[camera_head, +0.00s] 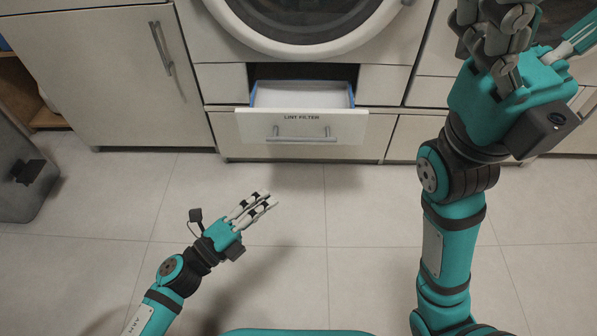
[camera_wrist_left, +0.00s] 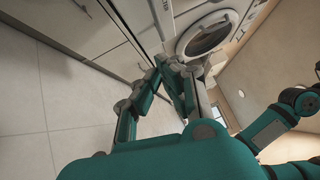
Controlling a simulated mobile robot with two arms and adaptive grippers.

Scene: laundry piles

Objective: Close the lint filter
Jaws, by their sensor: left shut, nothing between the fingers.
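The lint filter drawer (camera_head: 301,127) sits under the round machine door in the head view. It stands pulled out, with its blue-edged white inside showing and a grey bar handle on its labelled front. My left gripper (camera_head: 266,200) is low over the floor, in front of and left of the drawer, apart from it. Its fingers are together and empty; they also show in the left wrist view (camera_wrist_left: 168,72). My right gripper (camera_head: 498,40) is raised at the upper right, clear of the drawer. Its fingers are dark and overlap, so its opening is unclear.
The round machine door (camera_head: 305,22) is above the drawer and also shows in the left wrist view (camera_wrist_left: 207,36). A closed cabinet (camera_head: 95,75) with a vertical handle stands left. A dark grey object (camera_head: 20,175) stands at the left edge. The tiled floor before the drawer is clear.

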